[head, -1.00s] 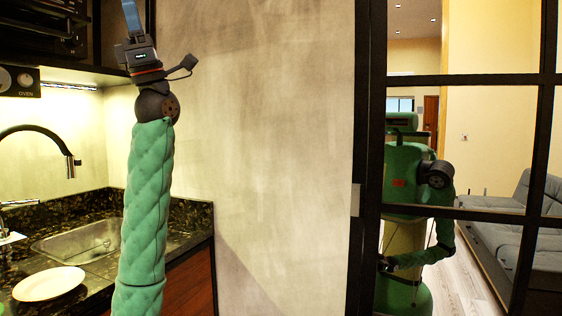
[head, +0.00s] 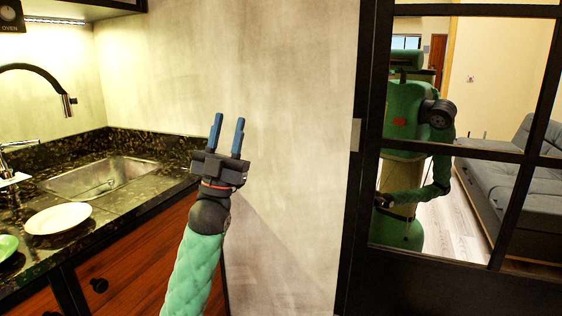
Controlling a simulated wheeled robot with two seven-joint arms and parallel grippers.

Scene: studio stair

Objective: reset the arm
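My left gripper (head: 227,138) is in the middle-left of the head view, in front of the bare wall. Its two blue fingers point up and stand apart with nothing between them. The green padded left arm (head: 197,265) comes up from the bottom edge below it. My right arm and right gripper are not directly in view.
At left, a dark stone counter (head: 150,152) holds a sink (head: 95,178), a black tap (head: 40,68) and a white plate (head: 58,218). At right, a black-framed glass panel (head: 366,150) shows a green robot body and a grey sofa (head: 510,190).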

